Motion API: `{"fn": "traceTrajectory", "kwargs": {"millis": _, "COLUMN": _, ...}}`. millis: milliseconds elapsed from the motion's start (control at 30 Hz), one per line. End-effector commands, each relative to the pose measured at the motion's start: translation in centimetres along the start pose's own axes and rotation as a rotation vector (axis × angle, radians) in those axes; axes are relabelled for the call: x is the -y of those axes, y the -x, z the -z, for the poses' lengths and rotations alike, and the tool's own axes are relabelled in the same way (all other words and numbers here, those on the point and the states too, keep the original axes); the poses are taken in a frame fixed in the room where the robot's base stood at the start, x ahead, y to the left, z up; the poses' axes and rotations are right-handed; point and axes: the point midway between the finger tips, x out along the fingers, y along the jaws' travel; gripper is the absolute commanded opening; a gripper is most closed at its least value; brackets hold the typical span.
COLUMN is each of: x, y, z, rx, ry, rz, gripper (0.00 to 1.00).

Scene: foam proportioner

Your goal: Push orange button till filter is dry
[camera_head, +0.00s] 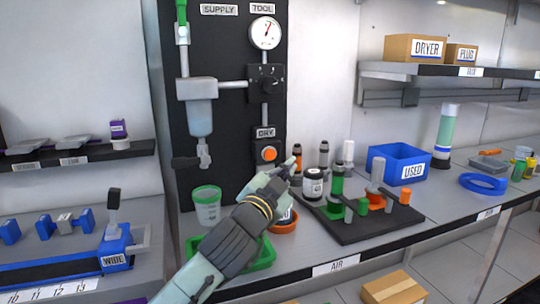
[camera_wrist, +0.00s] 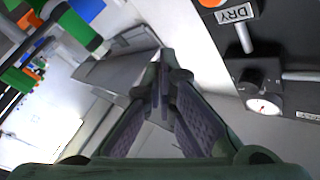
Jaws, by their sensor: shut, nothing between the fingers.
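A filter unit (camera_head: 198,104) with a translucent bowl hangs on the panel to the left of the button. My gripper (camera_head: 292,163) is shut and empty, just to the right of and slightly below the button in the head view. Whether it touches the panel cannot be told. In the wrist view the closed fingertips (camera_wrist: 163,65) point toward the shelf area, with the DRY label (camera_wrist: 235,13) at upper right. Part of an orange shape (camera_wrist: 212,3) shows at the top edge there.
A pressure gauge (camera_head: 265,33) and black regulator knob (camera_head: 266,77) sit above the button. A clear cup (camera_head: 207,204) stands below the filter. A black stand (camera_head: 372,224) with green and orange fittings and a blue USED bin (camera_head: 398,163) are to the right.

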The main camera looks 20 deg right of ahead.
Motion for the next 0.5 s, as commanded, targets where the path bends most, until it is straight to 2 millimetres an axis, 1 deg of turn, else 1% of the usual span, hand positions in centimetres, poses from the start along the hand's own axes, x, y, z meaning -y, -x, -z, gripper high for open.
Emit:
{"fn": "traceTrajectory", "kwargs": {"millis": 300, "x": 2.5, "y": -3.2, "z": -2.2, "rx": 0.002, "ry": -0.001, "rz": 0.001, "gripper": 0.0}}
{"fn": "traceTrajectory", "kwargs": {"millis": 500, "x": 3.4, "y": -4.6, "z": -3.2, "rx": 0.0, "ry": 0.0, "rz": 0.001, "gripper": 0.0}}
